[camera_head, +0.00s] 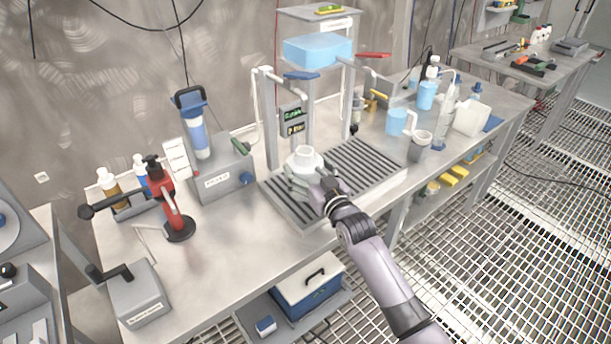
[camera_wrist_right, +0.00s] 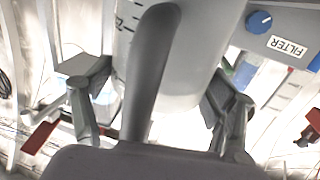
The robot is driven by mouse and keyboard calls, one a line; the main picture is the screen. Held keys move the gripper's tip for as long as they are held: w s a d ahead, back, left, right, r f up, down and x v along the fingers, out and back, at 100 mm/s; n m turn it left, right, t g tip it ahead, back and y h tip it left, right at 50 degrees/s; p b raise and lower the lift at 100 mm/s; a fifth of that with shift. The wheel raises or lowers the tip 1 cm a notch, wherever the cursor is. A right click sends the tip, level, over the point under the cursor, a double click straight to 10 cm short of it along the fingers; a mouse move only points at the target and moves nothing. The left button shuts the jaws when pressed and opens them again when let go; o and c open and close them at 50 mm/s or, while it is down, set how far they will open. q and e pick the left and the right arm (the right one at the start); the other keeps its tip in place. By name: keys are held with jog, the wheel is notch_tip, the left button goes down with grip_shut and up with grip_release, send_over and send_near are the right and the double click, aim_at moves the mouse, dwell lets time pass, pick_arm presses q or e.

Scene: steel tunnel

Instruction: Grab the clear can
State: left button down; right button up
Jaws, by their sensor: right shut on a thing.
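The clear can (camera_head: 304,158), a whitish translucent vessel with an open round top, stands upright at the slatted tray (camera_head: 368,166) under the dispensing frame. In the right wrist view the can (camera_wrist_right: 192,75) fills the middle and has dark measuring marks on its side. A grey curved bar crosses in front of it; I cannot tell if it is the can's handle. My right gripper (camera_head: 312,184) is shut on the can, its fingers on either side in the right wrist view (camera_wrist_right: 155,92). The can's lower part is partly hidden by the gripper. My left gripper is not in view.
A grey filter box (camera_head: 218,180) with a blue cylinder stands left of the tray. Blue cups (camera_head: 397,121) and a white jug (camera_head: 471,117) stand right. A blue tank (camera_head: 317,50) is above.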

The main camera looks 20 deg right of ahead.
jog(key=shift+r, duration=0.15)
jog(key=c, duration=0.6)
